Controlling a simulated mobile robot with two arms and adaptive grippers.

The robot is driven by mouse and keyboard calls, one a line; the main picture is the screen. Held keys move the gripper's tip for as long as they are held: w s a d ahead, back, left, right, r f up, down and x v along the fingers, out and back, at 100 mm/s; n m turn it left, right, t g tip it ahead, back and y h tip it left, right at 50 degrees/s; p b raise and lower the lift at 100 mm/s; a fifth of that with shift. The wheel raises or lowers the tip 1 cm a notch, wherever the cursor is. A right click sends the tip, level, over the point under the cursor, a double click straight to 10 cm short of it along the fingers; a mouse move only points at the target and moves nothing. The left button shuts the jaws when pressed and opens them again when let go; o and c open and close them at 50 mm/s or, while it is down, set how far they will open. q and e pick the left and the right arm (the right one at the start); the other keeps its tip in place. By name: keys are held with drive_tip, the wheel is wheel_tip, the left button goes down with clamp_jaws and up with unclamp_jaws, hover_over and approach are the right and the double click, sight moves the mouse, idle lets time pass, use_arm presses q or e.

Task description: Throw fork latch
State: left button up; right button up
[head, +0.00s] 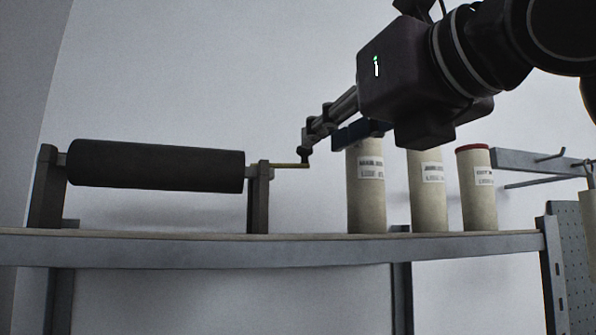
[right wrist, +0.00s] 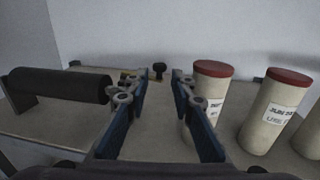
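A dark roller (head: 155,166) lies across two upright supports on a shelf; it also shows at the left of the right wrist view (right wrist: 60,87). At its right support (head: 258,196) a thin brass-coloured lever (head: 288,165) sticks out to the right, with a small dark knob (head: 305,154) at its end. The knob also shows in the right wrist view (right wrist: 158,70). My right gripper (right wrist: 153,85) is open and empty, and the knob appears beyond the gap between its fingertips. In the head view the right gripper (head: 315,130) is just above the knob; contact cannot be told. My left gripper is not in view.
Several pale tubes stand to the right of the roller, one (head: 366,190) behind my right gripper and one with a red cap (head: 476,188). In the right wrist view a red-capped tube (right wrist: 208,90) is close beside the right finger. A hook rail (head: 530,162) is at far right.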

sight(305, 150)
drive_tip(key=p+x, duration=0.4)
drive_tip(key=x, duration=0.2)
drive_tip(key=shift+w+a+r, duration=0.15)
drive_tip(key=shift+w, duration=0.05)
drive_tip(key=shift+w+a+f, duration=0.2)
drive_tip(key=shift+w+a, duration=0.1)
drive_tip(key=shift+w, duration=0.25)
drive_tip(key=shift+s+d+r, duration=0.1)
drive_tip(key=shift+s, duration=0.1)
drive_tip(key=shift+c, duration=0.6)
clamp_jaws()
